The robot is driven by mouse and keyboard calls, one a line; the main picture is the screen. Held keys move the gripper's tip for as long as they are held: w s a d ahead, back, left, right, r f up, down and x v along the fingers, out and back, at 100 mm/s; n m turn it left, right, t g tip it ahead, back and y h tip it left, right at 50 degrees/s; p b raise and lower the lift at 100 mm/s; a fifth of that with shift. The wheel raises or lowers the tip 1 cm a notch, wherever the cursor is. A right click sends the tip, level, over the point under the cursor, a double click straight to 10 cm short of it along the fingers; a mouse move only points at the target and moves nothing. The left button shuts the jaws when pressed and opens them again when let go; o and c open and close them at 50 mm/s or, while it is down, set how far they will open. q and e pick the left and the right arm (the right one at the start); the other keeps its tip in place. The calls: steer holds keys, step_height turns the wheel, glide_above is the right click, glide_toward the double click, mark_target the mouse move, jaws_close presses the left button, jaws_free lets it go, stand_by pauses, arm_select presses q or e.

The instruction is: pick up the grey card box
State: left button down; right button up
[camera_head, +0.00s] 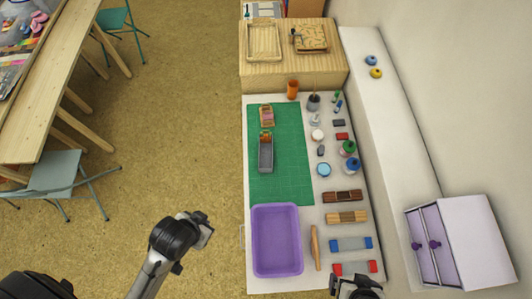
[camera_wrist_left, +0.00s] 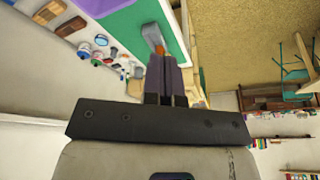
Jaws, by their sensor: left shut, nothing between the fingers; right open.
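The grey card box (camera_head: 265,157) lies on the green mat (camera_head: 290,180), its long side along the table. A small orange and yellow item (camera_head: 266,137) is at its far end. In the left wrist view the grey box (camera_wrist_left: 152,34) shows small, beyond my fingers. My left gripper (camera_head: 207,231) is left of the table, apart from the box; in its wrist view the dark purple fingers (camera_wrist_left: 166,75) are together and empty. My right gripper (camera_head: 358,286) is at the table's near right, cut by the bottom edge, open and well away from the box.
A purple tray (camera_head: 256,240) stands nearer than the mat. A pinkish box (camera_head: 266,114) is behind the grey box. Bottles, pads and wooden blocks (camera_head: 346,217) line the right side. A drawer unit (camera_head: 470,240) is at the right.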

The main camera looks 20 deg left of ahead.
arm_select(q)
steer(key=c, duration=1.8)
jaws_free()
steer(key=o, duration=0.6)
steer(key=shift+c, duration=0.2)
